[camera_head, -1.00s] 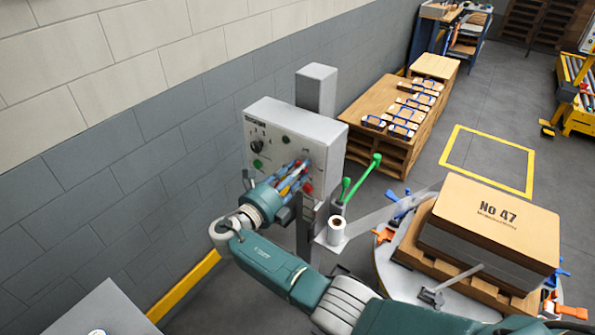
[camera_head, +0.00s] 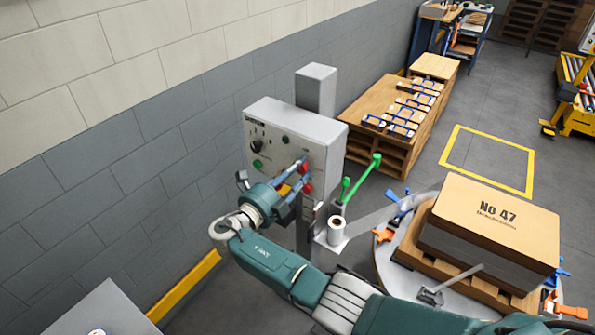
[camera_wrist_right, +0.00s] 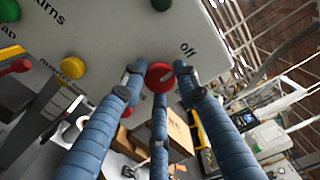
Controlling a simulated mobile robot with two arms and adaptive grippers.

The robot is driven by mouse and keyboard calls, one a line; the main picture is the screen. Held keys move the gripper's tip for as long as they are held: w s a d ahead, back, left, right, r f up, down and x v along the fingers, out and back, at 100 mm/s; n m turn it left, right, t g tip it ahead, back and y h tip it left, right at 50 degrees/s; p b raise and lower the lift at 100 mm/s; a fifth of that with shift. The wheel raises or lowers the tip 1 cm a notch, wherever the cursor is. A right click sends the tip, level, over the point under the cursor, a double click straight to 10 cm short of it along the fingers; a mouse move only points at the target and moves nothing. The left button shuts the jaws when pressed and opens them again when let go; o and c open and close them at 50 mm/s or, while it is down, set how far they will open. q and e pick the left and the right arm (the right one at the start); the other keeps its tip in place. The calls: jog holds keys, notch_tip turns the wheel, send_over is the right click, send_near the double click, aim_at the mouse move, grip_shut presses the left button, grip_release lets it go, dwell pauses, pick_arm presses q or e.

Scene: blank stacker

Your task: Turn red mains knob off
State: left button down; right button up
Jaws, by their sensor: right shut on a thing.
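The red mains knob (camera_wrist_right: 160,76) is round, with a pale pointer line, on the light grey control panel (camera_head: 318,130). Its pointer slants toward the printed word "off" in the wrist view. The knob also shows in the head view (camera_head: 304,167), partly covered by fingers. My right gripper (camera_wrist_right: 158,80) has blue ribbed fingers closed around the knob, one on each side and one below. It also shows in the head view (camera_head: 299,176), reaching the panel from the lower left. My left gripper is not in view.
Right of the panel are green-handled levers (camera_head: 362,178), a white roll (camera_head: 336,228) and a turntable bearing a "No 47" stack (camera_head: 490,240).

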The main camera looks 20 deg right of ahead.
jog(key=shift+w+a+r, duration=0.1)
jog(key=shift+w+r, duration=0.15)
jog(key=shift+r, duration=0.2)
jog(key=o, duration=1)
jog(key=shift+o, duration=0.8)
jog(key=shift+f, duration=0.1)
jog(key=r, duration=0.9)
jog(key=shift+w+r, duration=0.2)
jog(key=shift+r, duration=0.05)
jog(key=shift+s+f, duration=0.1)
